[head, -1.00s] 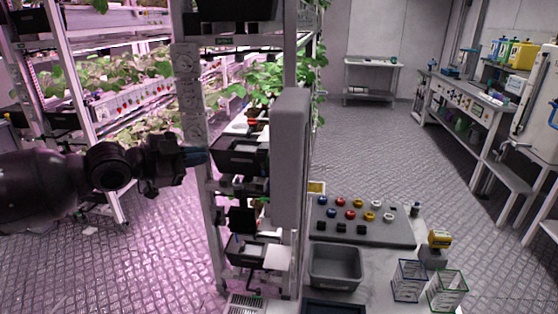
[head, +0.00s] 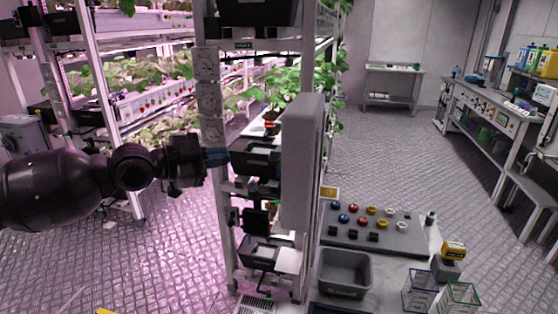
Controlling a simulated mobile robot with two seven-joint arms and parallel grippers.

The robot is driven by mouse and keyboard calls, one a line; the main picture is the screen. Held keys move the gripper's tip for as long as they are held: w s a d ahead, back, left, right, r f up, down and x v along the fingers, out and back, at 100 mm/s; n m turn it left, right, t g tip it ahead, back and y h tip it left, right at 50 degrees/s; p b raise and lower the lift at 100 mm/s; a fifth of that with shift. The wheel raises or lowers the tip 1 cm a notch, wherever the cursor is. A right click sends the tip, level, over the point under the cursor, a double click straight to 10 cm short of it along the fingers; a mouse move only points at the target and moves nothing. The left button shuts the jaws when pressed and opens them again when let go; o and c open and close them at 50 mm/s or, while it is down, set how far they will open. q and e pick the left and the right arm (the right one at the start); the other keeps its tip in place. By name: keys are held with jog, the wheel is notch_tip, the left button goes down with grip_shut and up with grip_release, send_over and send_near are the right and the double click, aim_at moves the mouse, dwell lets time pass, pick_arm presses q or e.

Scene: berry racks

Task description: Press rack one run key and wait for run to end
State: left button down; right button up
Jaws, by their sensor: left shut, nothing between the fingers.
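The near rack stands left of centre, with a white post (head: 211,120) that carries several round dials. A grey upright box (head: 302,160) hangs on its right side. Black trays (head: 256,160) sit on its lower tiers. I cannot make out which key is the run key; small dark and green parts show by the trays. My left gripper (head: 217,157) is shut and empty, its blue-tipped fingers at the rack post, pointing right. Whether it touches anything I cannot tell. My right gripper is not in view.
A bench at the lower right holds a grey board (head: 375,237) of coloured knobs, a grey bin (head: 344,272), wire baskets (head: 420,290) and a yellow-topped device (head: 453,250). A long workbench (head: 490,112) lines the right wall. The floor between (head: 385,160) is clear.

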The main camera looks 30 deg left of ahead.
pick_arm(q)
jog(key=w+d+p, duration=0.2)
jog(key=d, duration=0.6)
jog(key=shift+p, duration=0.3)
jog(key=shift+d+r, duration=0.1)
jog(key=shift+d, duration=0.1)
dwell(1.9)
jog(key=shift+w+d+p, duration=0.1)
jog(key=shift+d+p, duration=0.2)
jog(key=shift+p, duration=0.1)
jog(key=shift+w+d+p, duration=0.1)
jog(key=shift+d+p, duration=0.2)
jog(key=shift+d, duration=0.15)
dwell(0.7)
jog(key=shift+a, duration=0.1)
dwell(0.3)
jog(key=shift+s+a, duration=0.25)
jog(key=shift+a, duration=0.5)
